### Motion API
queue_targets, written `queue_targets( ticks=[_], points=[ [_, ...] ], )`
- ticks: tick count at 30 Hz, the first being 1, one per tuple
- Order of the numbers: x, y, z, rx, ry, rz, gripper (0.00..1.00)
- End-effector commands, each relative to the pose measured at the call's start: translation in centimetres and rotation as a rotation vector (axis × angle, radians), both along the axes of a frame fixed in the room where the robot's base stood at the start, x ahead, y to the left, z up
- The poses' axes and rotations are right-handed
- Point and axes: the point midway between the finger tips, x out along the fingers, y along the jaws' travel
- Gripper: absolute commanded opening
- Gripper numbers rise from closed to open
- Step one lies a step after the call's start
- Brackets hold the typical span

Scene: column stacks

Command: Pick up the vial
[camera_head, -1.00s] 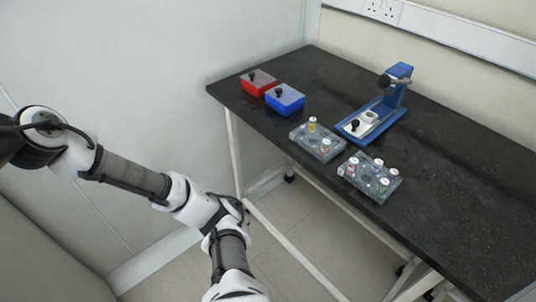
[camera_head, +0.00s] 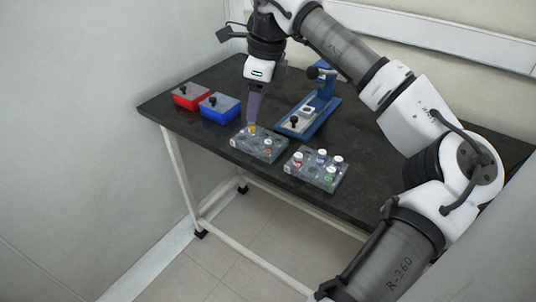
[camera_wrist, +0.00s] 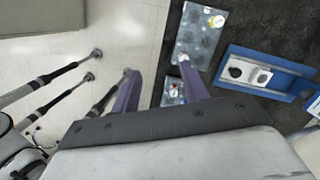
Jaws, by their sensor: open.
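The left clear rack (camera_head: 240,141) holds two vials, one yellow-bodied (camera_head: 252,129) and one white-capped (camera_head: 268,144). The task does not say which vial is meant. My gripper (camera_head: 252,120) points down over this rack, its fingers overlapping the area just behind the yellow vial. Its height above the vials is hard to judge. In the wrist view my gripper (camera_wrist: 156,68) is open with nothing between its purple fingers. A white-capped vial (camera_wrist: 183,58) shows at the right fingertip there, and another vial (camera_wrist: 219,21) stands at the rack's far corner.
A second clear rack (camera_head: 316,181) with several vials stands to the right. A blue stand (camera_head: 318,118) is behind the racks. A red box (camera_head: 190,97) and a blue box (camera_head: 219,106) sit at left. The dark table's front edge (camera_head: 215,155) is close to the racks.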

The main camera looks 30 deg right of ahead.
Motion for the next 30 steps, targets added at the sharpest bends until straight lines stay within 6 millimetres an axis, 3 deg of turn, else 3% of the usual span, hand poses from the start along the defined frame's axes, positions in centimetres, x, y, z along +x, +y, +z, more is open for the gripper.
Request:
queue_targets(
  ticks=[1,3,7,19,30],
  points=[
    [-1.9,-3.0,0.2,-0.051,0.036,-0.06,0.45],
    [-3.8,-5.6,0.5,-0.097,0.076,-0.115,0.45],
    [-5.7,-7.7,0.6,-0.134,0.115,-0.162,0.45],
    [-5.9,-7.8,-6.2,-0.133,0.119,-0.163,0.45],
    [-6.0,-7.6,-9.0,-0.133,0.118,-0.163,0.45]
  ],
)
